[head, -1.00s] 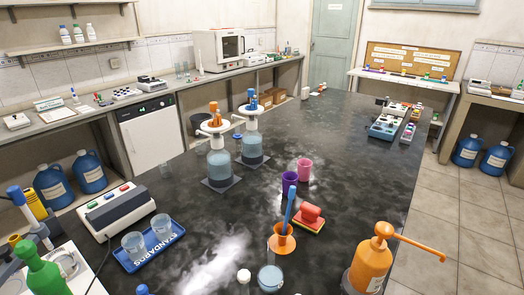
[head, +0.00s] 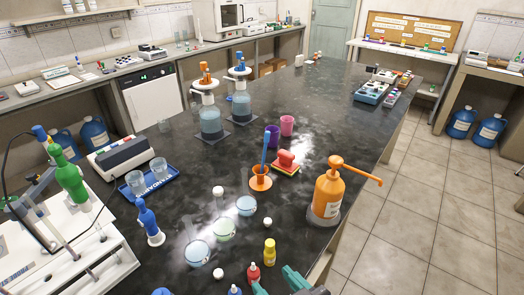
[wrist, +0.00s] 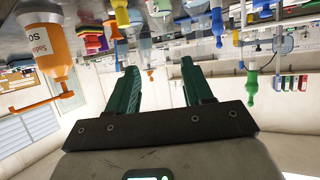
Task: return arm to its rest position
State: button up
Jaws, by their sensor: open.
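My gripper (head: 279,284) shows at the bottom edge of the head view, with only its green fingertips in sight. In the wrist view my gripper (wrist: 160,80) has its two green fingers wide apart, with nothing between them. That view is upside down, with the bench at the top. The rest of my arm is out of the head view. Near the fingertips on the bench stand a yellow dropper bottle (head: 269,252) and a red one (head: 253,273).
An orange pump bottle (head: 328,193) stands to the right near the bench edge. The far middle of the black bench (head: 335,95) is clear.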

jog(key=s+d+f+m+g+h, duration=0.2)
jog(key=s+d+f+g+h, duration=0.15)
jog(key=d+f, duration=0.6)
jog(key=s+d+f+m+g+h, duration=0.2)
jog(key=s+d+f+g+h, duration=0.15)
jog(key=d+f, duration=0.55)
jog(key=s+d+f+m+g, duration=0.2)
jog(key=s+d, duration=0.3)
jog(key=s, duration=0.3)
jog(key=shift+s+d+f+g, duration=0.3)
jog(key=shift+f+g, duration=0.2)
jog(key=shift+f, duration=0.25)
